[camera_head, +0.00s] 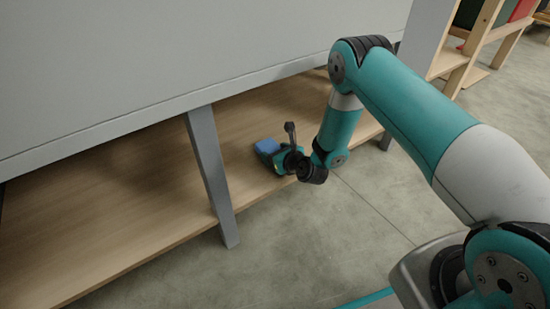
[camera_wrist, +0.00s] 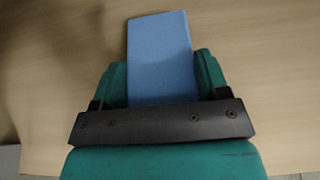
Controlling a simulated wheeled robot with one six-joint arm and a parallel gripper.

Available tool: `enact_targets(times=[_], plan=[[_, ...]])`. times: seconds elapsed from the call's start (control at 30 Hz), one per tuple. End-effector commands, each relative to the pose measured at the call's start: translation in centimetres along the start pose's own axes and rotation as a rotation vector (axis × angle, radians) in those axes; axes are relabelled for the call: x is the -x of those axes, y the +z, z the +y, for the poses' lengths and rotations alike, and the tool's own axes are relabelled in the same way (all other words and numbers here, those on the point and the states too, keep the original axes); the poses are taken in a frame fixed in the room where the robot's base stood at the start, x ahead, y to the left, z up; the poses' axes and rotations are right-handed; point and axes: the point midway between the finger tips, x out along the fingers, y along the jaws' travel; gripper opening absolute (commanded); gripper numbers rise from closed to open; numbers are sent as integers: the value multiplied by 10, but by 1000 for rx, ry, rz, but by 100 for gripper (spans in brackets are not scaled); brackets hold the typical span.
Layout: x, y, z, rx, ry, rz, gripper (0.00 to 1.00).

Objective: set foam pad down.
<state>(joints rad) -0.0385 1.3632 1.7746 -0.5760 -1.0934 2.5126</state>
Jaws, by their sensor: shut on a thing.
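The foam pad (camera_wrist: 160,60) is a flat blue rectangle between the two teal fingers of my gripper (camera_wrist: 161,78) in the wrist view. My gripper is shut on it, and the pad's far end sticks out past the fingertips. In the head view the blue foam pad (camera_head: 267,146) shows small at the end of my arm, over the wooden lower shelf (camera_head: 110,200). I cannot tell whether the pad touches the shelf board. The pad's near end is hidden behind the dark gripper bar in the wrist view.
A grey slanted leg (camera_head: 211,175) stands left of my gripper at the shelf's front edge. A large grey panel (camera_head: 150,60) overhangs the shelf. The shelf board around the pad looks clear. A wooden rack (camera_head: 455,55) stands at the back right on the concrete floor.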

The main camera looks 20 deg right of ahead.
Motion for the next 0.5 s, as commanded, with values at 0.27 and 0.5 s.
enact_targets(times=[0.27,0.5], plan=[[-1,-1,0,1,0,1,43],[0,0,0,1,1,1,94]])
